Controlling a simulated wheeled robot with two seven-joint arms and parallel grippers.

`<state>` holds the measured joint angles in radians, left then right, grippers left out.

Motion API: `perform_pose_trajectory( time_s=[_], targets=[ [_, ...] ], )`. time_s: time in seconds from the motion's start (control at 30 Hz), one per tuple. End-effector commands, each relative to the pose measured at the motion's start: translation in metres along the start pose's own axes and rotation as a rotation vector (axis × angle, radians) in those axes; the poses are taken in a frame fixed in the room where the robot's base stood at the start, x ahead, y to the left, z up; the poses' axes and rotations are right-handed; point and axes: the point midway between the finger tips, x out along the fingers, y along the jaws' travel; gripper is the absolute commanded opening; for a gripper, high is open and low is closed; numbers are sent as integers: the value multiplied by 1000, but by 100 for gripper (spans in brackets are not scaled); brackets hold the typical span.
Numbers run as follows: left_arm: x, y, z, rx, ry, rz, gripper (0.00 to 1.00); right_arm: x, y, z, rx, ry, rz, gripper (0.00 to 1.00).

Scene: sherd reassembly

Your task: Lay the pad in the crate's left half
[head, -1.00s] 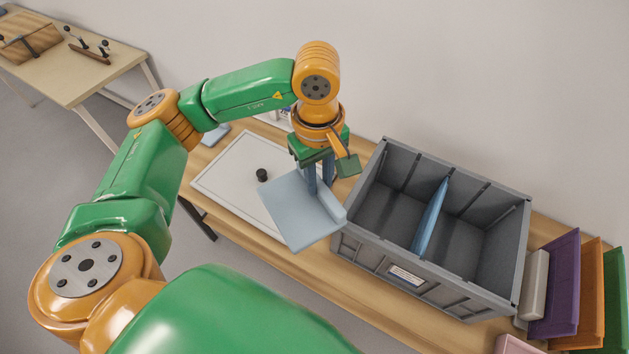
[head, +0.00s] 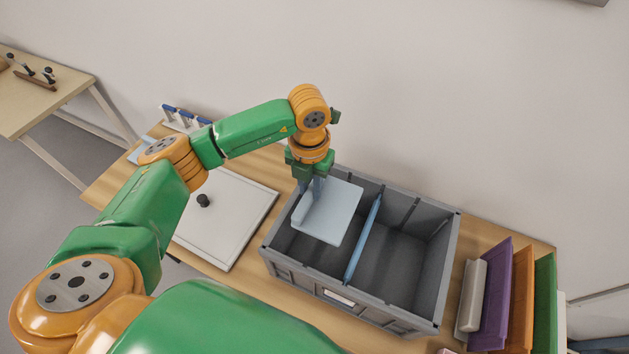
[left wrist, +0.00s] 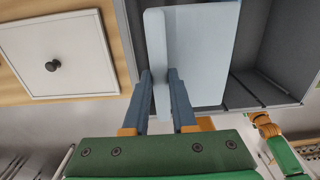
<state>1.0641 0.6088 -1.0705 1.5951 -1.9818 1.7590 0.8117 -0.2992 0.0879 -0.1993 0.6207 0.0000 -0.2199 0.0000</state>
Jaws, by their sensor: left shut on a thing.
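The pad (head: 330,212) is a pale blue flat sheet with a raised rib along one edge. My left gripper (head: 312,190) is shut on that rib and holds the pad over the left half of the grey crate (head: 393,322). The left wrist view shows the fingers (left wrist: 162,85) on either side of the rib, with the pad (left wrist: 205,50) reaching out beyond them. A blue divider (head: 362,240) splits the crate into left and right halves. The pad hides much of the left half's floor. Whether it touches the crate is unclear. My right gripper is out of view.
A white board with a black knob (head: 222,220) lies left of the crate. Purple (head: 492,295), orange and green panels stand to its right, beside a pale block (head: 471,295). The crate's right half (head: 400,265) is empty. A blue-and-white rack (head: 185,118) stands behind.

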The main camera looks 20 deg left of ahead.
Motion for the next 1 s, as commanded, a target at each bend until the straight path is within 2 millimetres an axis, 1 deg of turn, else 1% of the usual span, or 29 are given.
perform_pose_trajectory(
  time_s=[0.03, 0.23, 1.0],
  targets=[
    [13, 0, 0, 1, 1, -1, 0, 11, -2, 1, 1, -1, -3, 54],
    [42, 0, 0, 1, 1, 0, 0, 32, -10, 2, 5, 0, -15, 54],
    [150, 0, 0, 3, 1, 0, 0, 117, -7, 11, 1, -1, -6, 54]
  ],
)
